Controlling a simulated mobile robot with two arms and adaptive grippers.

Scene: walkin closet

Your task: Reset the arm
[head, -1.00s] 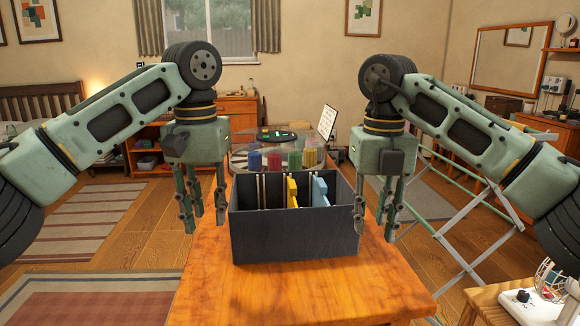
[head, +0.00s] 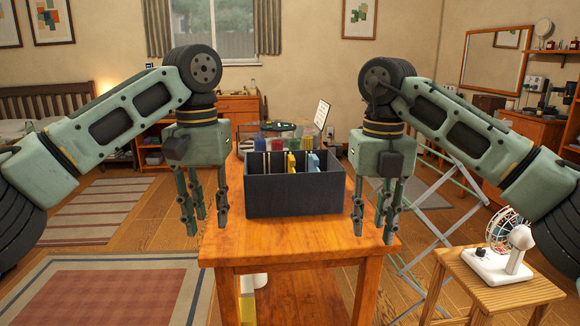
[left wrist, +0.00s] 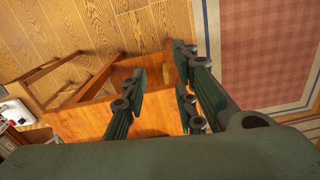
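My left gripper (head: 203,208) hangs pointing down at the left side of the wooden table, left of the dark box. Its fingers are apart and hold nothing. In the left wrist view the left gripper (left wrist: 160,95) also shows spread fingers, with floor, rug and table wood below. My right gripper (head: 375,213) hangs pointing down at the table's right edge, right of the box. Its fingers are apart with nothing between them. Both arms are bent in a nearly mirrored pose.
The dark box (head: 295,195) with upright dividers, some yellow and blue, stands on the wooden table (head: 300,236). Coloured containers (head: 280,142) stand behind it. A white fan (head: 503,245) sits on a small side table (head: 490,284) at right. A folding metal rack (head: 440,200) stands right of the table.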

